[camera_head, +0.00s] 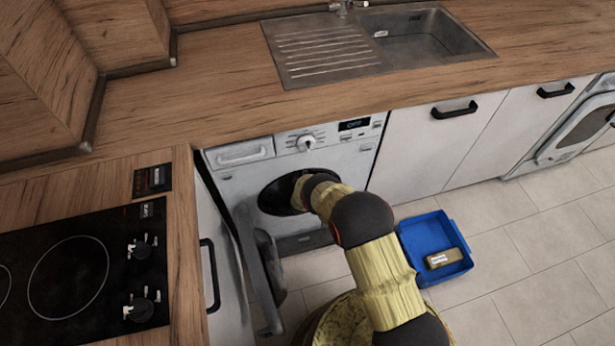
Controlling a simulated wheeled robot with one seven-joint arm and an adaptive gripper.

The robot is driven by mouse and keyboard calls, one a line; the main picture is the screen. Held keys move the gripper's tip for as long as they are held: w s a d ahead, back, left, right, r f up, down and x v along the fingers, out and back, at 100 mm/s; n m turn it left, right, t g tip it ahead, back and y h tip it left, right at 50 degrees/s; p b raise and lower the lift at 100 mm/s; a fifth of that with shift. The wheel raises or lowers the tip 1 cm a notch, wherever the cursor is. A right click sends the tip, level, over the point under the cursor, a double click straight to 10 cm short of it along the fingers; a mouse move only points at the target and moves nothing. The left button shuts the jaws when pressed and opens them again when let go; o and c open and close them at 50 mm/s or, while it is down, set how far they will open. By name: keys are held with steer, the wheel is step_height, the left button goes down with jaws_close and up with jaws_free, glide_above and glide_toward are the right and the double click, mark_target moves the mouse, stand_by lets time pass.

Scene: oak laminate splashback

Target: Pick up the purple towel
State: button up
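I do not see the purple towel. My arm reaches through the open round doorway of the white washing machine (238,186). My gripper is out of sight, so I cannot tell whether it is open, shut or holding anything. The inside of the dark drum (275,198) is mostly hidden by my arm and shadow. The machine's door (262,268) stands swung open on the left.
A blue bin (408,238) holding a small brown labelled box (444,258) stands on the tiled floor right of my arm. A wooden worktop (225,95) with a sink (410,45) runs above. A black hob (70,270) is at left. Floor at right is clear.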

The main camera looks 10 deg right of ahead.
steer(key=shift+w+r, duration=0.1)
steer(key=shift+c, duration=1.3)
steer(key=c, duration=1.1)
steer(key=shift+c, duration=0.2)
